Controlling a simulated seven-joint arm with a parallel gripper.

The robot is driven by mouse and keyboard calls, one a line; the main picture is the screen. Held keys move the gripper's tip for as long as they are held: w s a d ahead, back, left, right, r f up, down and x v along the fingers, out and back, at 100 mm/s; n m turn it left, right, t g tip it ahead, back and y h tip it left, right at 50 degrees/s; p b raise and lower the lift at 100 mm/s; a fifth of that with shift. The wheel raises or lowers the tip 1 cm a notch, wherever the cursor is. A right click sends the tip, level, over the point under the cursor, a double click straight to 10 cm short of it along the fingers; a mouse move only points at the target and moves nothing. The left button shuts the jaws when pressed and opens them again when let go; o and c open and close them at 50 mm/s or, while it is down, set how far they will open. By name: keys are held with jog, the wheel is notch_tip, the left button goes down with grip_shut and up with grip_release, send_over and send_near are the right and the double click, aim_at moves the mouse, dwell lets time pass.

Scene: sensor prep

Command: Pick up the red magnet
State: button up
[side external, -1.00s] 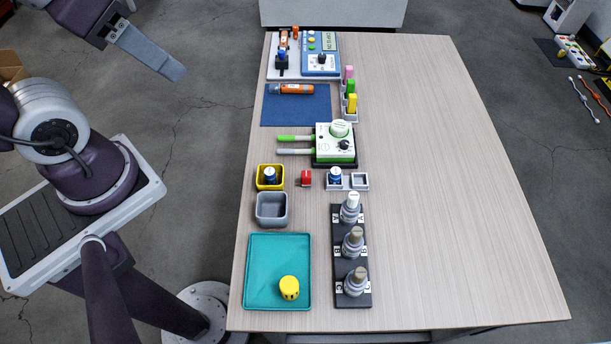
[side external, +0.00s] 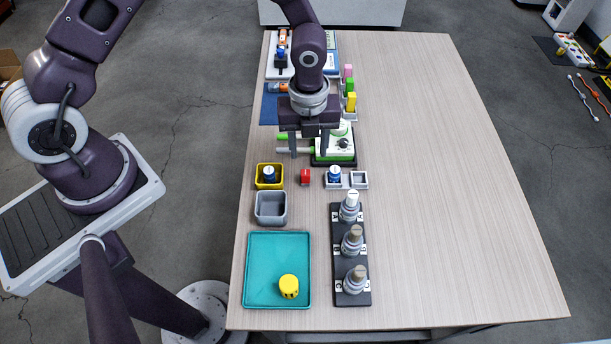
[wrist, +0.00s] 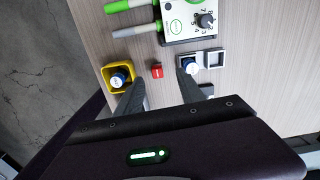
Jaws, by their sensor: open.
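The red magnet (side external: 305,177) is a small red block on the bare table, between the yellow bin (side external: 258,179) and the white two-slot holder (side external: 346,186). It also shows in the wrist view (wrist: 157,70), between and beyond my two fingertips. My gripper (side external: 308,154) is open and empty, with fingers pointing down above the table, a little behind the magnet in the side view. In the wrist view my gripper (wrist: 160,75) has its left finger near the yellow bin and its right finger near the holder.
A green-white device (side external: 343,157) with two probes stands just behind. The table's right side is clear.

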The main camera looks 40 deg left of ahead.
aim_at(305, 172)
jog(key=shift+m, duration=0.4)
jog(key=f, duration=0.5)
jog(key=s+f, duration=0.1)
jog(key=f, duration=0.2)
jog(key=shift+s+d+f, duration=0.1)
jog(key=shift+d+f, duration=0.05)
jog(key=shift+f, duration=0.2)
grip_shut()
